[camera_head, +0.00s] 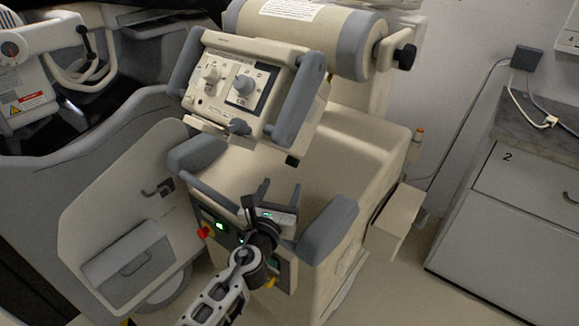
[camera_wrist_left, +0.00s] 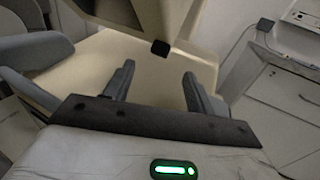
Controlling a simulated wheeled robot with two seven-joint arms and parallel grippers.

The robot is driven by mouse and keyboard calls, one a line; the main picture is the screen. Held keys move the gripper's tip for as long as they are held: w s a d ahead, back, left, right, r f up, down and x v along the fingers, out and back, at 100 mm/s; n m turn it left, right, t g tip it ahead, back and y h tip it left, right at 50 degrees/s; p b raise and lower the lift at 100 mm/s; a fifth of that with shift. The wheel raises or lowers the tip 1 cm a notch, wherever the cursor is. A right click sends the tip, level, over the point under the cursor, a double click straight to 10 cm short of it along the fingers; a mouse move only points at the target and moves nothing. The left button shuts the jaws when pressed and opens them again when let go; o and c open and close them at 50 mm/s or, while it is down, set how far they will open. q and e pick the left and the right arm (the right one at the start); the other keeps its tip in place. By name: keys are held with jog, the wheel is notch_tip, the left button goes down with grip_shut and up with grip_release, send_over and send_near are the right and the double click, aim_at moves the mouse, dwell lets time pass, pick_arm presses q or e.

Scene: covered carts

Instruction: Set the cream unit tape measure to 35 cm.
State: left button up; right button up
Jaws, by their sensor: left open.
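The cream unit (camera_head: 340,150) stands in the middle of the head view, with its tilted control head (camera_head: 240,85) on top. A small black tab (camera_head: 292,160) hangs at the lower edge of the head. It also shows in the left wrist view (camera_wrist_left: 160,48), and may be the tape measure's end; no scale is readable. My left gripper (camera_head: 280,190) is open and empty, below the tab and apart from it. In the left wrist view its two fingers (camera_wrist_left: 159,75) point toward the tab, which is beyond and between them. My right gripper is not in view.
Grey handles (camera_head: 328,230) flank the unit's front. A cream cylinder (camera_head: 310,38) with a black knob lies behind the head. A grey machine with an open cream panel (camera_head: 125,240) stands at left. A drawer cabinet (camera_head: 520,215) stands at right. Space above the gripper looks clear.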

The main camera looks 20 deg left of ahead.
aim_at(292, 161)
pick_arm(q)
jog(key=w+b, duration=0.1)
jog(key=w, duration=0.7)
jog(key=shift+w+a, duration=0.15)
jog(key=shift+a, duration=0.05)
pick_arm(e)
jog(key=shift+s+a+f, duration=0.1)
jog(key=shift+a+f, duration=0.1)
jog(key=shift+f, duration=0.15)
